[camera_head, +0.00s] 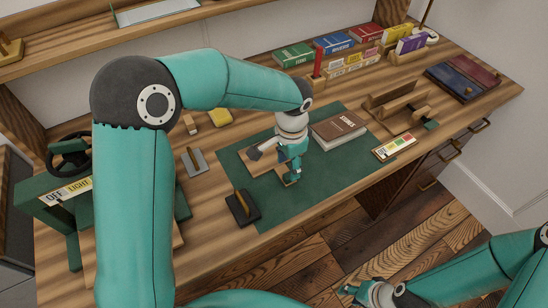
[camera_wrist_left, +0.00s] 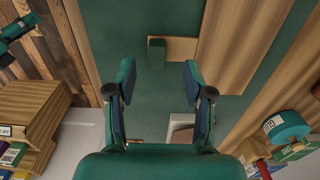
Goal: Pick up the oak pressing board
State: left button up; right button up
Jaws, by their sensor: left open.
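A tan wooden board, which I take for the oak pressing board (camera_head: 262,166), lies on the green mat (camera_head: 330,172), partly hidden by my left gripper (camera_head: 292,176). The gripper points down at the board's right side. In the left wrist view the gripper (camera_wrist_left: 158,75) is open, with nothing between its fingers. Ahead of them is a flat tan wooden piece (camera_wrist_left: 180,48) with a small dark green block (camera_wrist_left: 157,53) at its end. A larger plank (camera_wrist_left: 243,42) runs beside it; I cannot tell which is the board. My right gripper (camera_head: 362,291) is low, before the desk.
A brown book (camera_head: 338,130) lies right of the left gripper. A black block with a wooden handle (camera_head: 242,207) stands at the mat's front left. A wooden stand (camera_head: 398,108) and colored books (camera_head: 333,44) are farther right and back. The mat's front right is clear.

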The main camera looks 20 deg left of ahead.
aim_at(287, 176)
pick_arm(q)
jog(key=f, duration=0.5)
jog(key=shift+s, duration=0.25)
jog(key=shift+r, duration=0.1)
jog(key=shift+c, duration=0.5)
grip_shut()
